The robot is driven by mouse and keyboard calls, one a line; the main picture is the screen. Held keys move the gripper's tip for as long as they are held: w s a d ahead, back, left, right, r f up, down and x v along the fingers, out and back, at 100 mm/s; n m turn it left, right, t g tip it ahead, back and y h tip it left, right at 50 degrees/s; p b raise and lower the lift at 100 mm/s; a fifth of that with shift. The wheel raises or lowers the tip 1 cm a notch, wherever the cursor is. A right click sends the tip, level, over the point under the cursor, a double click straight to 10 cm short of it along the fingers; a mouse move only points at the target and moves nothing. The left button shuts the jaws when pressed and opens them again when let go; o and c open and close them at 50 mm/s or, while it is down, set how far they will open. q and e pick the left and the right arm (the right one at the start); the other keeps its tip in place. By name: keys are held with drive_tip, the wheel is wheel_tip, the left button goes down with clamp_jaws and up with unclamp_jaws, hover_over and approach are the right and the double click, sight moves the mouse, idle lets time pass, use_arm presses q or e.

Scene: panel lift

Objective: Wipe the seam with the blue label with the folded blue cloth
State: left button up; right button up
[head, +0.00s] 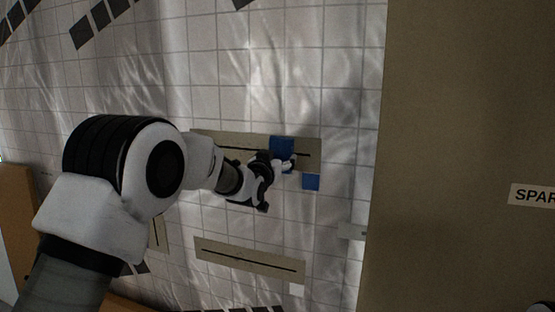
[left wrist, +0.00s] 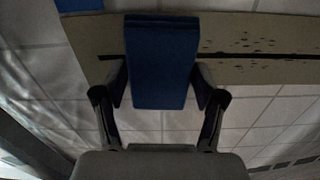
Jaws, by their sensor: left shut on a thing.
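The upper beige strip (head: 223,142) on the tiled wall carries a dark seam line, with a blue label (head: 311,182) just below its right end. My left gripper (head: 283,163) is shut on the folded blue cloth (head: 281,145), which lies in front of the strip's right half and covers part of the seam. In the left wrist view the cloth (left wrist: 162,65) stands upright between the fingers, across the seam (left wrist: 270,57). Dark specks (left wrist: 245,43) show on the strip to the right of the cloth. Whether the cloth touches the strip is hard to tell.
A lower beige strip (head: 240,257) with a dark seam has a white label (head: 297,290) below its right end. Another strip (head: 158,233) is partly hidden behind my left arm. A large brown panel (head: 450,120) with a lettered sign (head: 535,196) stands at the right.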

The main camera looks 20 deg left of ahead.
use_arm(q)
drive_tip(key=shift+w+p, duration=0.45)
drive_tip(key=shift+w, duration=0.4)
